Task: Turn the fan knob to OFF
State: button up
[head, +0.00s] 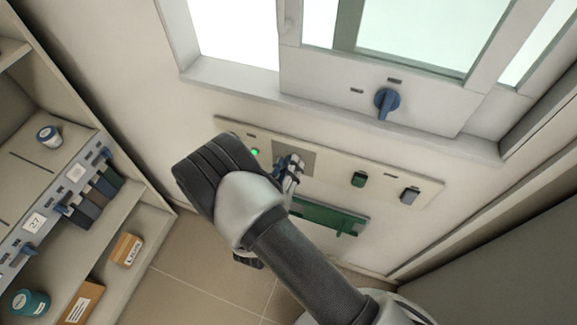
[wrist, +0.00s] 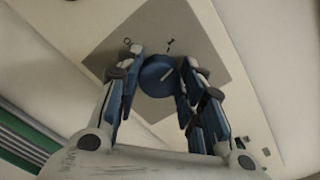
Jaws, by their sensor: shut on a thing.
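The fan knob (wrist: 156,78) is a round blue knob on a square grey plate (wrist: 205,43).
A green light (head: 255,152) glows left of the plate. Dark switches (head: 359,180) sit to the right on the same panel (head: 425,187). A green bar (head: 335,214) is below. Another blue knob (head: 387,102) is under the window. Shelves (head: 150,225) stand at the left.

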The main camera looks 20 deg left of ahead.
jog(key=shift+f+n+p, duration=0.2)
jog(key=shift+n+p, duration=0.65)
jog(key=shift+n, duration=7.45)
jog(key=o, duration=1.1)
jog(key=shift+c, duration=0.2)
jog(key=shift+s, duration=0.1)
jog(key=s+a, duration=0.1)
jog(key=s, duration=1)
jog(key=shift+s, duration=0.4)
